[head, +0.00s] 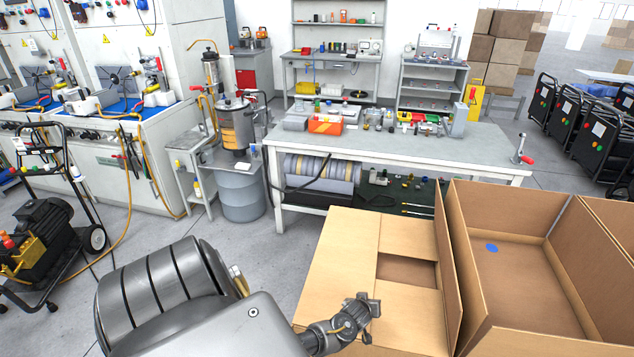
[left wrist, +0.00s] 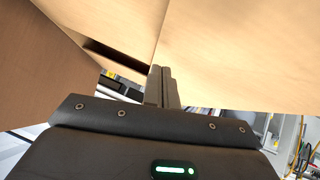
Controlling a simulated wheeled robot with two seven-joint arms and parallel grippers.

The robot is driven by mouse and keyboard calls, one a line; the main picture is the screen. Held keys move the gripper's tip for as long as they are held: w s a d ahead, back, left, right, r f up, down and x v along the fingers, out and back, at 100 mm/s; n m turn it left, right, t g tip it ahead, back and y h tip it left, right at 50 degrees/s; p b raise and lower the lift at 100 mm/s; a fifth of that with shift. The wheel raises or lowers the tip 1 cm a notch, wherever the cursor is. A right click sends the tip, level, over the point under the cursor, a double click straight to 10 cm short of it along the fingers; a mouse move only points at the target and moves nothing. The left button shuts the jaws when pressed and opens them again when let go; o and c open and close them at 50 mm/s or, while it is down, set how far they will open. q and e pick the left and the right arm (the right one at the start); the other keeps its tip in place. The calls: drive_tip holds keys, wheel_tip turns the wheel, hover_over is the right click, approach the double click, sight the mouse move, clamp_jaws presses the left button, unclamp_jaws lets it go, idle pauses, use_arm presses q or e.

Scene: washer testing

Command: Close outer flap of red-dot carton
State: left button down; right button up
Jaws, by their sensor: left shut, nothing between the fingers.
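A brown carton (head: 335,245) stands at the lower middle of the head view, with no red dot visible on it. Its left top panel lies about flat. Two inner flaps also lie about flat, with a dark gap between them. A tall flap (head: 447,265) stands upright along its right side. My left gripper (head: 368,306) is shut and empty, over the carton's near part and left of the upright flap. In the left wrist view my shut fingers (left wrist: 163,75) point at close cardboard (left wrist: 230,50); contact cannot be told. My right gripper is not in view.
An open carton (head: 540,285) with a blue dot (head: 491,248) inside stands close on the right. A workbench (head: 400,160) with parts on it stands behind the cartons. A grey drum (head: 242,190) and a wheeled pump cart (head: 45,240) are left. Open floor lies between.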

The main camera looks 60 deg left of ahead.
use_arm(q)
drive_tip(key=shift+r, duration=0.1)
drive_tip(key=s+d+r+p, duration=0.2)
drive_tip(key=r, duration=0.3)
drive_tip(key=s+d+r+p, duration=0.2)
drive_tip(key=s+r, duration=0.1)
drive_tip(key=r, duration=0.3)
drive_tip(key=shift+s+d, duration=0.15)
drive_tip(key=shift+d, duration=0.2)
